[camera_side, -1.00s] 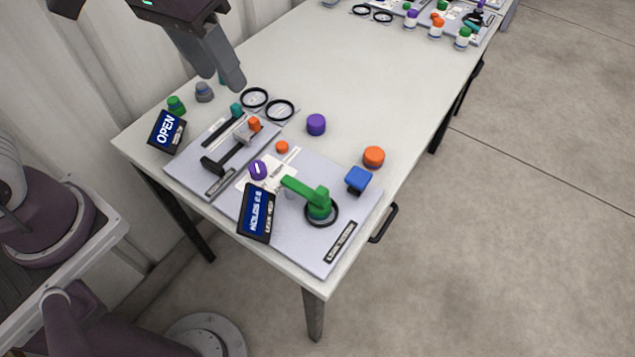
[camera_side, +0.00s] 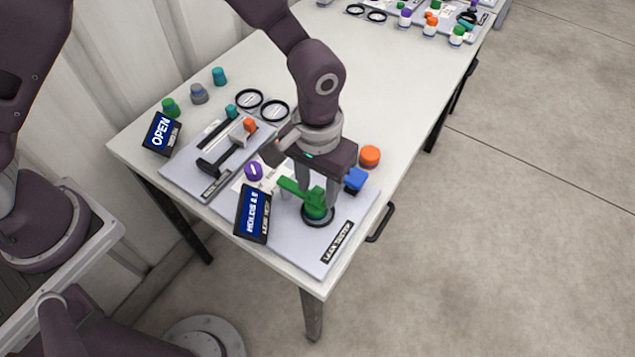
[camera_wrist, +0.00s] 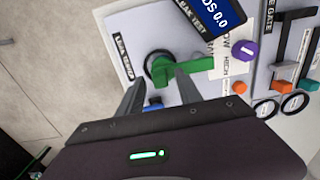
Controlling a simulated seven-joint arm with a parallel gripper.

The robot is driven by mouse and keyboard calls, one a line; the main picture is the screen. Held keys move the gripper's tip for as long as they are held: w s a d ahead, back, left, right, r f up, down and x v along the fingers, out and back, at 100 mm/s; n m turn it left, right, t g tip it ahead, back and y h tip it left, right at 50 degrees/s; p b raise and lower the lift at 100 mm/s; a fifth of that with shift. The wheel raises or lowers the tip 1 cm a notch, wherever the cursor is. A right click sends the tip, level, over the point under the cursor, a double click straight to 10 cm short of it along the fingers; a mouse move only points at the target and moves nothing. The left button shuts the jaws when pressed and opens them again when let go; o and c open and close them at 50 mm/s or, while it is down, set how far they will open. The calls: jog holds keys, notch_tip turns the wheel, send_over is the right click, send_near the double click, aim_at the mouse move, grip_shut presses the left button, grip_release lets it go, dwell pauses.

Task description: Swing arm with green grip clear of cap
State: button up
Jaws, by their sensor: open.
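The green arm (camera_side: 297,188) lies on the leak tester plate (camera_side: 290,250), its round hub in a black ring (camera_side: 318,217) and its bar pointing up-left. In the wrist view the green bar (camera_wrist: 198,65) points right from the hub. My gripper (camera_side: 318,192) is open just above the green hub, one finger on each side in the side view. In the wrist view my gripper (camera_wrist: 159,84) has its fingertips beside the hub and below the bar; contact cannot be told. Which part is the cap is unclear.
A blue block (camera_side: 355,179) stands close by my right finger, with an orange cylinder (camera_side: 370,156) behind it. A purple knob (camera_side: 254,172) and a tilted display (camera_side: 253,213) are left of the green bar. The gate plate (camera_side: 190,171) lies further left.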

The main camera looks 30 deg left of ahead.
grip_shut()
dwell(1.4)
